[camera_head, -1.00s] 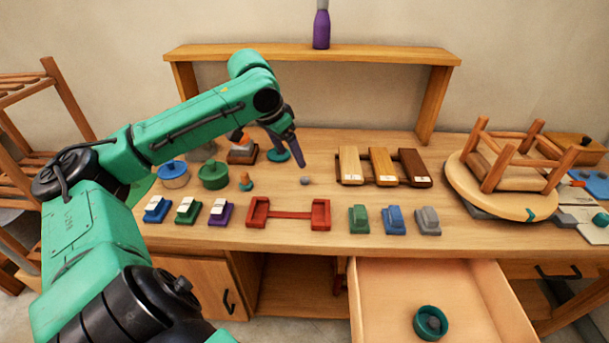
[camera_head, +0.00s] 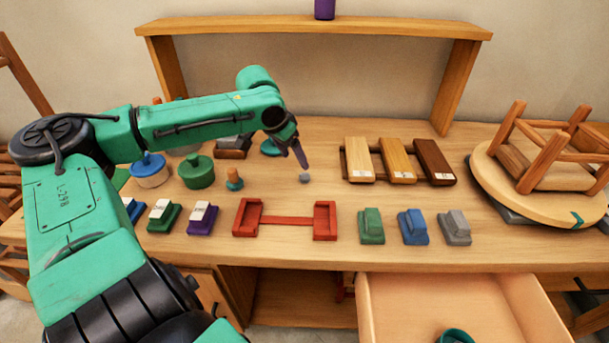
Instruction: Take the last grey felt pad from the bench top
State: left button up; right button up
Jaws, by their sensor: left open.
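The grey felt pad (camera_head: 304,178) is a small round grey piece lying on the bare bench top (camera_head: 330,262), in the middle, behind the red holder. My left gripper (camera_head: 301,158) is open and points down just above and behind the pad, with its tips close to it in the picture. I cannot tell whether there is a small gap or contact. One dark purple finger shows clearly; the other is mostly hidden. The pad is not visibly between the fingers. My right gripper is not in view.
The red holder (camera_head: 287,221) stands in front of the pad. Green, blue and grey blocks (camera_head: 455,227) are to its right. Wooden blocks (camera_head: 397,160) lie right of the pad. A small orange-knobbed piece (camera_head: 234,180) and green pot (camera_head: 197,172) stand left. The drawer (camera_head: 440,300) is open.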

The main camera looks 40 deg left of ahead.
aim_at(304, 176)
pick_arm(q)
jog(key=x, duration=0.3)
jog(key=shift+w+f, duration=0.15)
jog(key=shift+f, duration=0.15)
jog(key=x, duration=0.4)
jog(key=shift+f+b, duration=0.25)
jog(key=shift+b, duration=0.05)
jog(key=shift+w+f, duration=0.35)
jog(key=shift+s+r, duration=0.1)
grip_shut()
